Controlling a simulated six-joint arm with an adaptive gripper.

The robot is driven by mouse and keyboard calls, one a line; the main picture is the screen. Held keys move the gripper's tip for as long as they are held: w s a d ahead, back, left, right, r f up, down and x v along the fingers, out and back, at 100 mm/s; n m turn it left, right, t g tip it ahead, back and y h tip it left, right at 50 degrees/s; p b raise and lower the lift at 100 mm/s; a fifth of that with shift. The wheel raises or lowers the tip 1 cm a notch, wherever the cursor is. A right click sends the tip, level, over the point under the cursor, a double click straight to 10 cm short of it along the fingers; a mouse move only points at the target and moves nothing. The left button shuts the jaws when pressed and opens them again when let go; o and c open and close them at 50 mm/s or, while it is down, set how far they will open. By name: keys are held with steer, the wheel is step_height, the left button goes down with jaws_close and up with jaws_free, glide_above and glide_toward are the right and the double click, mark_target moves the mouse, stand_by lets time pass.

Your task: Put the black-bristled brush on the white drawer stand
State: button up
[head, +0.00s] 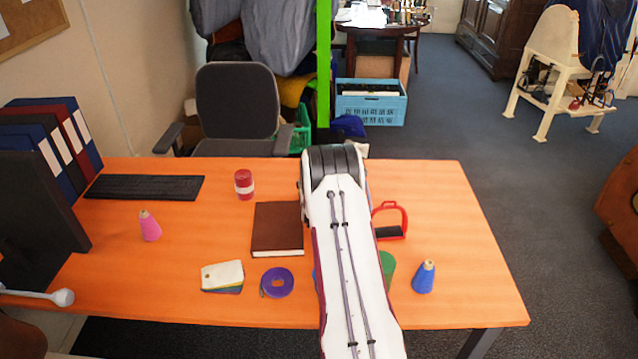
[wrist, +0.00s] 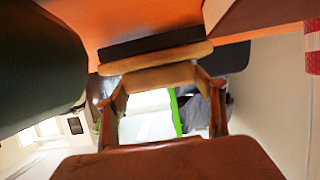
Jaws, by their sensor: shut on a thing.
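The brush shows in the wrist view, with a tan wooden back (wrist: 155,76) and black bristles (wrist: 150,43) turned toward the orange table. My gripper (wrist: 160,88) is shut on the brush's wooden part, one finger at each side. In the head view my arm hides the gripper and brush. I cannot tell whether the bristles touch the table. I cannot make out the white drawer stand for sure; a small pale piece (head: 362,150) shows beside my arm at the table's far edge.
A brown book (head: 277,229) and a green object (head: 387,268) flank my arm. A red stirrup (head: 390,220), blue cone (head: 424,278), purple tape roll (head: 277,283), cards (head: 222,275), pink cone (head: 149,226) and red-white can (head: 244,184) stand around. The table's right rear (head: 435,185) is clear.

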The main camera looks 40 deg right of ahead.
steer(key=shift+f, duration=0.3)
steer(key=o, duration=1.2)
steer(key=shift+r, duration=0.1)
steer(key=shift+s+a+r, duration=0.15)
steer(key=shift+s+a, duration=0.1)
steer(key=shift+v, duration=5.6)
